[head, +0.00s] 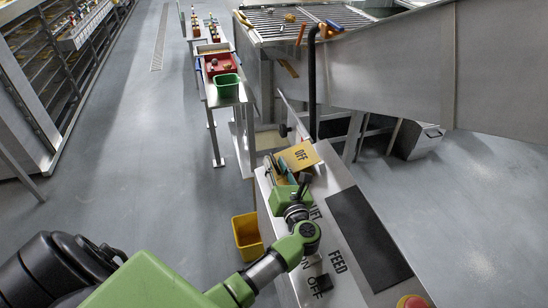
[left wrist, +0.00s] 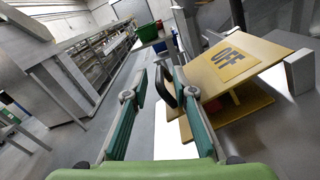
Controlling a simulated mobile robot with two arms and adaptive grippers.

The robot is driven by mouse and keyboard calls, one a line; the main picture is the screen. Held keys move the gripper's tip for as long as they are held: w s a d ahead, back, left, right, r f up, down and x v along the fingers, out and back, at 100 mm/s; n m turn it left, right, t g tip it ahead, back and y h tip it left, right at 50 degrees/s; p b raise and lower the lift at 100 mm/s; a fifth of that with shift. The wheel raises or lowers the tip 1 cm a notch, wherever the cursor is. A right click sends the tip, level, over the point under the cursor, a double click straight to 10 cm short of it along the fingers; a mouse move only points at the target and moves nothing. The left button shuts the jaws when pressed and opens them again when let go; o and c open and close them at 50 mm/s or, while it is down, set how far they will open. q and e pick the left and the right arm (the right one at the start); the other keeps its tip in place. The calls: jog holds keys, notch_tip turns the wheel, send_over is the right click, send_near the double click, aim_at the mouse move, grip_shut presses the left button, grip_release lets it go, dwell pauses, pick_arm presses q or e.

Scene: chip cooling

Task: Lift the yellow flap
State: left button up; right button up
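The yellow flap (head: 302,164) is marked OFF and sits at the far end of the grey control panel (head: 345,285). It also shows at the right in the left wrist view (left wrist: 203,78), above a second yellow plate (left wrist: 235,116), with a small reddish part in the gap between them. My left gripper (head: 281,166) is just left of the flap in the head view. Its two green-padded fingers are apart in the left wrist view (left wrist: 160,76). A dark curved handle (left wrist: 164,88) shows between the fingers and appears free of both pads. My right gripper is out of view.
A yellow bin (head: 247,237) stands on the floor left of the panel. A red stop button (head: 413,302) is at the panel's near end. A black upright post (head: 312,85) rises behind the flap. A green bin (head: 227,85) and a red tray stand on a bench farther back.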

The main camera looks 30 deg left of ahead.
pick_arm(q)
jog(key=shift+x, duration=0.9)
jog(key=shift+c, duration=0.4)
grip_shut()
jog(key=shift+r, duration=0.1)
